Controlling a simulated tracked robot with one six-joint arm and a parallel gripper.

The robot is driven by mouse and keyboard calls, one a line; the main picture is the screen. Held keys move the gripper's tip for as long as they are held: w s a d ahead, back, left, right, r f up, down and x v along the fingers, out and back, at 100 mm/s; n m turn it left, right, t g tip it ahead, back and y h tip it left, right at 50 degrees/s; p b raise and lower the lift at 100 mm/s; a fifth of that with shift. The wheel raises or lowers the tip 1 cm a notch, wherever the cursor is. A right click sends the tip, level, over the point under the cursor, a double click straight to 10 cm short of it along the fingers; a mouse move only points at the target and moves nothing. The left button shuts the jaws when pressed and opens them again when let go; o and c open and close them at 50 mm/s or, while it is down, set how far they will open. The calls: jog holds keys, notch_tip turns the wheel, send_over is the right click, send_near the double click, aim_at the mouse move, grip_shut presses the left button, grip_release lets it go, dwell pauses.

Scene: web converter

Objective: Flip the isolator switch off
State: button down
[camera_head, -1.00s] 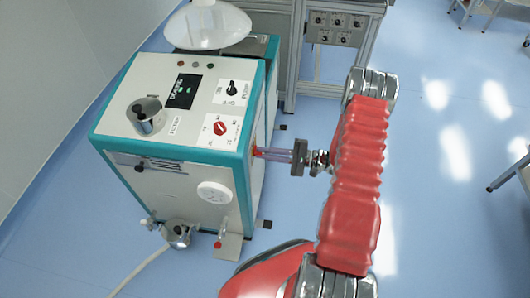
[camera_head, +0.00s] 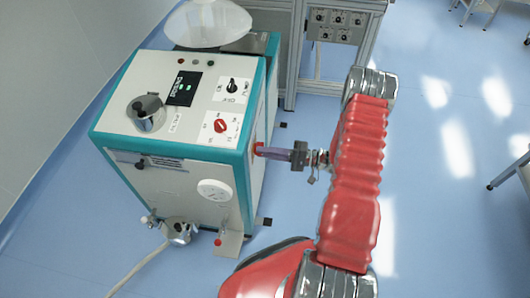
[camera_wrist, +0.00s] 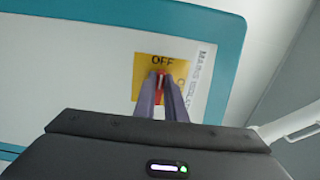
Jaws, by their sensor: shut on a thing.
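The isolator switch (camera_wrist: 161,84) has a red handle on a yellow plate (camera_wrist: 146,72) in the wrist view. The plate reads OFF at its top, and a partly hidden word starts at its right. The handle stands upright in that view, its top toward OFF. My gripper (camera_wrist: 160,98) is shut on the handle, one purple finger on each side; the fingers hide the lower part of the plate. In the head view my gripper (camera_head: 263,153) reaches the right side of the white and teal machine (camera_head: 175,180), where only a bit of red shows.
A strip reading MAINS ISOLATOR (camera_wrist: 205,75) runs beside the plate. The machine's top carries a red knob (camera_head: 221,125), a black knob (camera_head: 232,84) and a display (camera_head: 184,88). A grey cabinet (camera_head: 338,28) stands behind. The blue floor to the right is largely clear.

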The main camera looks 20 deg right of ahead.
jog(key=shift+f, duration=0.2)
jog(key=c, duration=1.8)
grip_release()
jog(key=shift+r, duration=0.1)
jog(key=v, duration=1.3)
jog(key=shift+s+d, duration=0.2)
jog(key=shift+d, duration=0.1)
